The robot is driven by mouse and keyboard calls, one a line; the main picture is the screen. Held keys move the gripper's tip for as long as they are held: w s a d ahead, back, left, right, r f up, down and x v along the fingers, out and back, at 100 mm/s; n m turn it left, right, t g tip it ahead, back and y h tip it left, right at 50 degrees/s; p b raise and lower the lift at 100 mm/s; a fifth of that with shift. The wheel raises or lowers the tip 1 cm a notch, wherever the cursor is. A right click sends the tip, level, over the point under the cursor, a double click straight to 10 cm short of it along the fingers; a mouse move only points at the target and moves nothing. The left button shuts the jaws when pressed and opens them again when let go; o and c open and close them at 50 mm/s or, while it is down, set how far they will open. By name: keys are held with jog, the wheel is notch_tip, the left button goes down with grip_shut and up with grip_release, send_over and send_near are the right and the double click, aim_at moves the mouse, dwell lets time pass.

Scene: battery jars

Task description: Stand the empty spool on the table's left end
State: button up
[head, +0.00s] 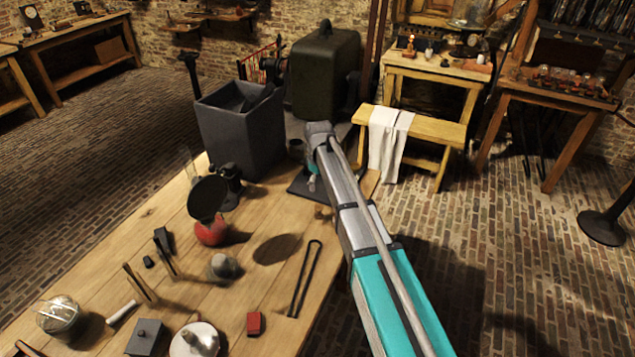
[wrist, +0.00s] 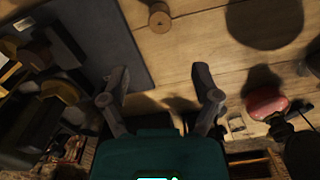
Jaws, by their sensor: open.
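The small wooden spool (wrist: 159,18) stands on the table at the top of the wrist view, its round end with a dark centre facing up. It sits beside the edge of a dark mat (wrist: 128,45). In the head view a small brown piece that looks like the spool (head: 321,213) shows just left of my arm. My gripper (wrist: 160,82) is open and empty, its two fingers spread above the wooden table (wrist: 190,45). The spool lies beyond the fingertips, apart from them. In the head view my gripper (head: 312,182) is small and partly hidden by my arm.
A grey bin (head: 240,135) and a dark green case (head: 325,75) stand at the back. A red round object (head: 211,232) under a dark disc, a black hairpin-shaped rod (head: 305,278), a red block (head: 254,323) and a glass jar (head: 58,315) occupy the table.

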dwell(0.3)
jog(key=s+d+m, duration=1.1)
jog(key=s+d, duration=1.1)
jog(key=s, duration=0.4)
jog(key=shift+d, duration=0.3)
